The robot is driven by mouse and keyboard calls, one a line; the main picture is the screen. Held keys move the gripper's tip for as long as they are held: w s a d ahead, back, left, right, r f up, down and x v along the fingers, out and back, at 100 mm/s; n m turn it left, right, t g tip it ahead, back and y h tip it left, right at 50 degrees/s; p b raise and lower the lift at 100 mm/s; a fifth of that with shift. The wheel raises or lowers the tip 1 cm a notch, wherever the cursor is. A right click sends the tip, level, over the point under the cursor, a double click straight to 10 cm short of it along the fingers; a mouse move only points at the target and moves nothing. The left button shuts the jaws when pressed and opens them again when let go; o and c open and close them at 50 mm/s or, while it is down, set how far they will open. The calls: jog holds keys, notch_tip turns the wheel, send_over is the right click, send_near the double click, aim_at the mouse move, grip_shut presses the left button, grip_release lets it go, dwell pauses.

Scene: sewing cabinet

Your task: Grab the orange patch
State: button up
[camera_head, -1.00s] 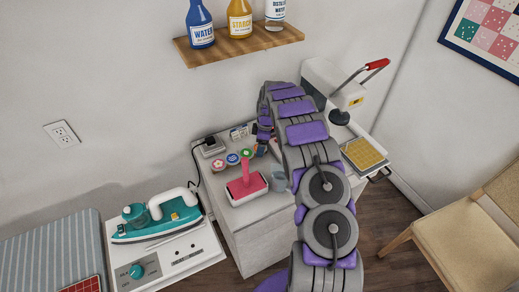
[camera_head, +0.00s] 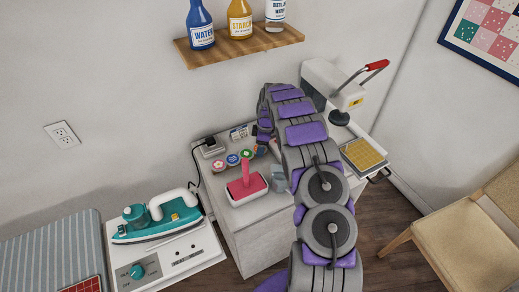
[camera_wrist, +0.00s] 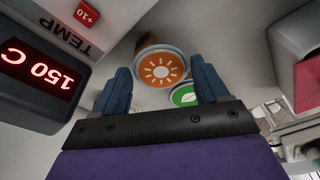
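The orange patch (camera_wrist: 160,69) is a round disc with a white sun on its face and shows in the wrist view between and beyond my fingertips. My gripper (camera_wrist: 163,84) is open, with one blue finger on each side and nothing held between them. The orange patch seems a little apart from the fingers. A green patch (camera_wrist: 186,95) with a white leaf sits beside it, close to the right finger. In the head view my gripper (camera_head: 263,137) is over the back of the white cabinet, and my arm hides part of that area.
Blue (camera_head: 232,159) and red (camera_head: 218,165) patches continue the row. A display reading 150 C (camera_wrist: 42,75) is at the wrist view's left. A white press (camera_head: 330,86) stands right; an iron (camera_head: 158,222) is left.

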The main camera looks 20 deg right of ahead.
jog(key=c, duration=0.8)
jog(key=shift+c, duration=0.2)
